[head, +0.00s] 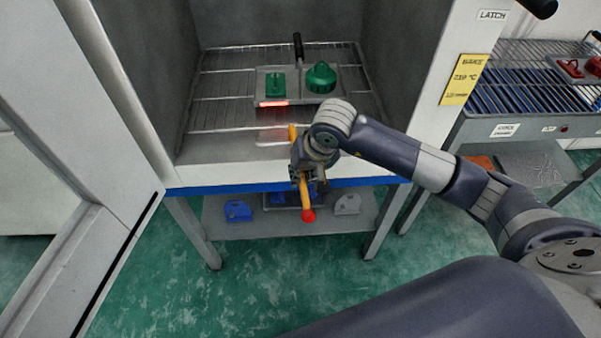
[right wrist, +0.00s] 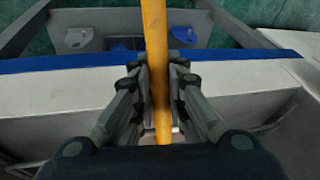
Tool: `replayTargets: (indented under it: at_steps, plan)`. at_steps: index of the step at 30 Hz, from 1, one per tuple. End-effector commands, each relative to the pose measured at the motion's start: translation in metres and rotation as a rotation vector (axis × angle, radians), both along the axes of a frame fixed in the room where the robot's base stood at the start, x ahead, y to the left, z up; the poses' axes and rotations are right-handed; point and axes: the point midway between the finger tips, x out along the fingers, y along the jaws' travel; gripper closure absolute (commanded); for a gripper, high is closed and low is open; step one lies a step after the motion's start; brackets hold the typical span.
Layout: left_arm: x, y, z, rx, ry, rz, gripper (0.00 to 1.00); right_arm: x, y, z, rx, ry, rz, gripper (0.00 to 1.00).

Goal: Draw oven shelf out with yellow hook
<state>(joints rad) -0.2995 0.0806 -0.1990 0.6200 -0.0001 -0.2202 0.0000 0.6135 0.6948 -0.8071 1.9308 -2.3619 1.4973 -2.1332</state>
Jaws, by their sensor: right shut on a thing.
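The oven shelf (head: 210,112) is a wire rack inside the open oven. A grey tray (head: 263,88) on it carries a green block (head: 275,84) and a green rounded part (head: 321,77). A glowing red strip shows at the tray's front. My right gripper (head: 308,180) is shut on the yellow hook (head: 306,196), a yellow rod with a red end, at the oven's front edge. The rod also runs between the fingers in the right wrist view (right wrist: 155,55). The hook's far tip is partly hidden by my arm; I cannot tell whether it touches the shelf. My left gripper is not in view.
The oven door (head: 75,225) stands open at left. A lower shelf (head: 240,226) holds blue and grey parts. At right a rack table (head: 500,95) carries red parts, behind the oven's side with a yellow label (head: 465,80). The green floor in front is clear.

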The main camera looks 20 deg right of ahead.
Motion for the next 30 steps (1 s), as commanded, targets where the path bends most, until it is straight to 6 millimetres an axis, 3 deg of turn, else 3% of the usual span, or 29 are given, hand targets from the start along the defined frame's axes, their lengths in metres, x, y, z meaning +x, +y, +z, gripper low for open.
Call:
replayTargets:
  at_steps: [30]
  plan:
    - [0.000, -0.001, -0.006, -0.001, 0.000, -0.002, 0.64, -0.025, 0.007, -0.004, 0.000, 0.001, 0.002, 1.00]
